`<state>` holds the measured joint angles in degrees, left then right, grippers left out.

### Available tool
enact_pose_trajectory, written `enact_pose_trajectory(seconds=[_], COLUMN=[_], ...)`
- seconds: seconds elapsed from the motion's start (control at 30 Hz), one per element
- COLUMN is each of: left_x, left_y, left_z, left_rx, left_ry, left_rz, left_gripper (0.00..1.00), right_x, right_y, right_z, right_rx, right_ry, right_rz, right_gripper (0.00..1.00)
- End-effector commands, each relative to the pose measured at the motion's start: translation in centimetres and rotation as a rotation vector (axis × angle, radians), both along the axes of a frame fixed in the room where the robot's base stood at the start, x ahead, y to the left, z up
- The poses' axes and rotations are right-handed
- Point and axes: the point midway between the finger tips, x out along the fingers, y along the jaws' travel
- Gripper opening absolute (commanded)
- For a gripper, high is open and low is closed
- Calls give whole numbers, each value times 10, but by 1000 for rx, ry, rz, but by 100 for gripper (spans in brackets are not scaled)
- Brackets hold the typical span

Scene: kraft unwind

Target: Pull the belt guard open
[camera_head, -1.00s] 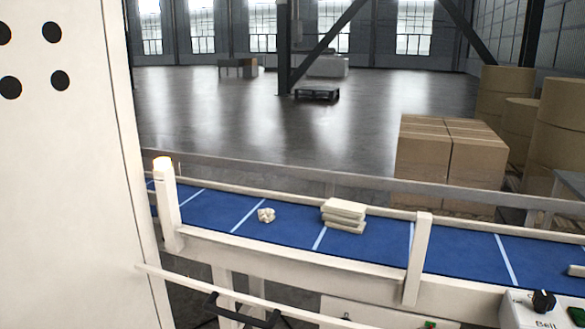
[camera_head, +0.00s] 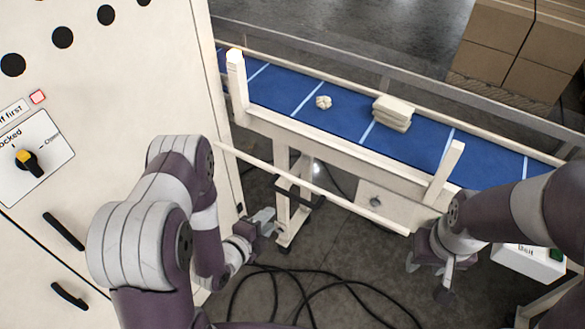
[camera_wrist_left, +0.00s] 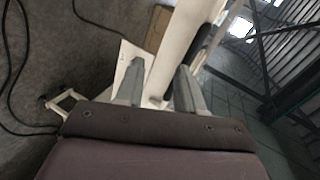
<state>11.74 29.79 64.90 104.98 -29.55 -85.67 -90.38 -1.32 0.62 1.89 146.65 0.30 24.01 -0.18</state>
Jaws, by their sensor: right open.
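The belt guard (camera_head: 345,203) is a long cream bar in front of the conveyor, running from the cabinet to the lower right. A black handle (camera_head: 300,193) is on it; a dark, handle-like part (camera_wrist_left: 206,42) also shows at the top of the left wrist view. My left gripper (camera_head: 266,221) is below and left of the handle, apart from it. In the left wrist view its two grey fingers (camera_wrist_left: 160,88) are spread with nothing held between them. My right gripper (camera_head: 428,278) is open and empty, below the guard's right end.
The blue conveyor belt (camera_head: 345,118) carries a stack of pale packs (camera_head: 393,113) and a crumpled lump (camera_head: 323,102). A tall cream cabinet (camera_head: 110,95) with a yellow-black knob (camera_head: 30,163) stands at left. Black cables (camera_head: 300,292) lie on the floor. A control box (camera_head: 528,262) is at right.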

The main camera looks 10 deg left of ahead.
Motion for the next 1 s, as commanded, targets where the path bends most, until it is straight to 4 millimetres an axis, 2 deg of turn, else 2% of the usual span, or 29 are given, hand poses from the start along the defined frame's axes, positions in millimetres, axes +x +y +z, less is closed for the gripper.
enact_pose_trajectory(seconds=[0.03, 0.13, 0.23, 0.37, 0.6, 0.7, 0.83, 1.0], left_x=[-12, -27, -29, -8, 50, 67, 81, 86], left_y=[-3, -7, -9, -18, -38, -44, -49, -50], left_z=[18, 30, 32, 26, 15, 12, 11, 12], left_rx=[23, 66, 85, 86, 86, 86, 84, 85], left_ry=[-74, -204, -253, -262, -260, -257, -256, -254], left_rz=[-21, -38, -43, -47, -43, -43, -42, -40], left_gripper=[38, 38, 38, 38, 38, 38, 38, 38], right_x=[0, 0, 0, 0, 0, 0, 0, 0], right_y=[0, 0, 0, 0, 0, 0, 0, 0], right_z=[20, 27, 25, 17, 2, -2, -4, -4], right_rx=[0, 0, 0, 0, 0, 0, 0, 0], right_ry=[1, 1, 1, 2, 1, 1, 1, 1], right_rz=[0, 0, 0, 0, 0, 0, 0, 0], right_gripper=[43, 43, 43, 43, 43, 43, 43, 43])
